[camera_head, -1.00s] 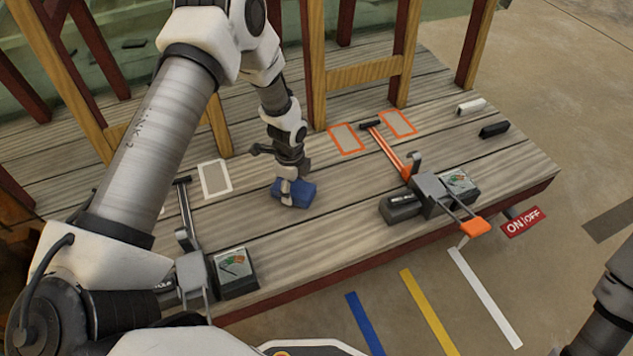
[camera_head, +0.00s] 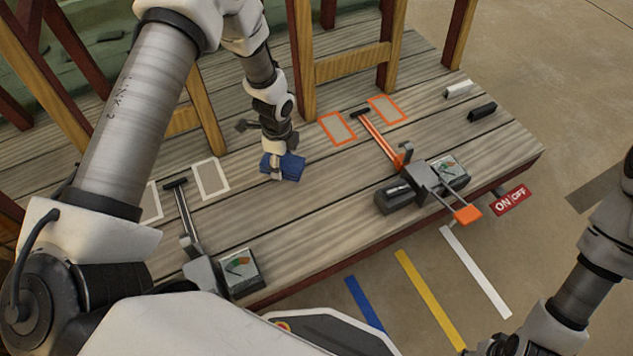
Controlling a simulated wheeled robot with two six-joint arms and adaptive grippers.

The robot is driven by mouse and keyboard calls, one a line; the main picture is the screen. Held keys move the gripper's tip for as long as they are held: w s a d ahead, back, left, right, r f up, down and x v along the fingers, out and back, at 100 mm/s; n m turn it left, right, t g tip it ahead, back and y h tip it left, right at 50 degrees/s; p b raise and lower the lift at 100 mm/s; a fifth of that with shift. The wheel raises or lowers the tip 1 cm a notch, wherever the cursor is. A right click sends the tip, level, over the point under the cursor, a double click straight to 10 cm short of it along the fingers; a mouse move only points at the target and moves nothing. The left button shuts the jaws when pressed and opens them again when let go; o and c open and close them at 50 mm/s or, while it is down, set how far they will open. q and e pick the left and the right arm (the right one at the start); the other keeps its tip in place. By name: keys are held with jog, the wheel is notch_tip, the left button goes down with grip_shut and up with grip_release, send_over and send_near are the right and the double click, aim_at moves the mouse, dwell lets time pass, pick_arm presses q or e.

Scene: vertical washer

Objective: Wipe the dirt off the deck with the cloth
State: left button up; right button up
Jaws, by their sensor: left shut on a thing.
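The deck (camera_head: 340,205) is a grey wooden plank platform with a dark red front edge. My left gripper (camera_head: 280,166) points down over the middle of the deck and is shut on a blue cloth (camera_head: 292,164). The cloth is a small folded block, at or very close to the planks; exact contact is hard to tell. I see no distinct dirt patch on the visible planks, and the area under the cloth and arm is hidden.
A washer unit with an orange lever (camera_head: 383,140) and gauge (camera_head: 446,168) stands right of the cloth. Another gauge unit (camera_head: 238,268) is at front left. Wooden chair-like frames (camera_head: 350,70) stand behind. A white block (camera_head: 458,89) and black block (camera_head: 482,111) lie at far right.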

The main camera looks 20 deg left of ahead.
pick_arm(q)
jog(key=shift+r+p, duration=1.05)
jog(key=shift+r, duration=0.4)
jog(key=shift+n, duration=0.3)
